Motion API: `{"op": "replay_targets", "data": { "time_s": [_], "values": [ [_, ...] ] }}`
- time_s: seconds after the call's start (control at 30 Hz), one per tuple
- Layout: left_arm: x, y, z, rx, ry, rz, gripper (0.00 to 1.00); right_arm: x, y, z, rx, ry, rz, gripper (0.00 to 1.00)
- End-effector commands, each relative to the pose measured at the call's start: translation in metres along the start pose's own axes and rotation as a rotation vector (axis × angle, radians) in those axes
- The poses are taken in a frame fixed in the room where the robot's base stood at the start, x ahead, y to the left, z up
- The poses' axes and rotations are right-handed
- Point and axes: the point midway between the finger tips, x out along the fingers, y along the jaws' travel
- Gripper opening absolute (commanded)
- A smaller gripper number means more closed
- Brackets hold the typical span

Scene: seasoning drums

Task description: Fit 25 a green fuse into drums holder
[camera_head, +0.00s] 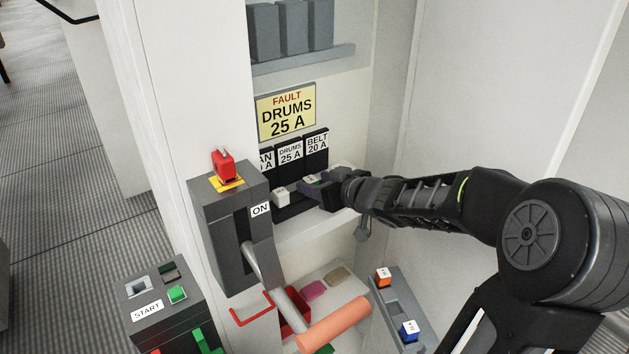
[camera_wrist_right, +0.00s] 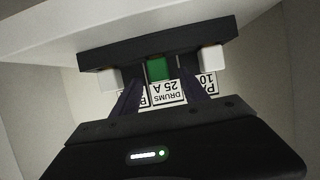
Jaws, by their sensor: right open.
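In the right wrist view a green fuse (camera_wrist_right: 158,69) sits in the middle slot of the dark holder (camera_wrist_right: 128,57), at the upside-down DRUMS 25 A label (camera_wrist_right: 168,92). My right gripper (camera_wrist_right: 160,82) is open, with one finger on each side of the green fuse; whether they touch it I cannot tell. In the head view my right gripper (camera_head: 318,189) reaches in from the right to the holder below the DRUMS label (camera_head: 290,152), and hides much of the slot. My left gripper is not in view.
White fuses (camera_wrist_right: 108,80) (camera_wrist_right: 212,58) flank the green one. A grey switch box (camera_head: 227,230) with an orange-handled lever (camera_head: 334,323) stands in front. A grey tray (camera_head: 396,302) holds an orange fuse (camera_head: 383,278) and a blue fuse (camera_head: 409,330). A shelf (camera_head: 300,60) is above.

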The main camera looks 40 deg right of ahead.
Motion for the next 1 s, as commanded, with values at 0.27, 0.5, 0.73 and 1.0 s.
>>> {"op": "replay_targets", "data": {
  "time_s": [0.27, 0.5, 0.73, 1.0],
  "values": [
    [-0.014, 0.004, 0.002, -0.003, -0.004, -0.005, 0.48, -0.049, 0.001, -0.004, 0.001, 0.003, 0.003, 0.52],
    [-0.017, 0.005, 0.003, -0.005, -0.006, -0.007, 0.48, -0.065, 0.0, -0.001, 0.0, 0.001, 0.0, 0.52],
    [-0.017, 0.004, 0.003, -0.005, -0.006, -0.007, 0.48, -0.065, 0.0, 0.0, 0.001, 0.001, 0.0, 0.52],
    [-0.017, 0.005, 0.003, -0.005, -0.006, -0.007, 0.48, -0.065, 0.0, 0.0, 0.0, 0.001, 0.0, 0.52]
  ]
}}
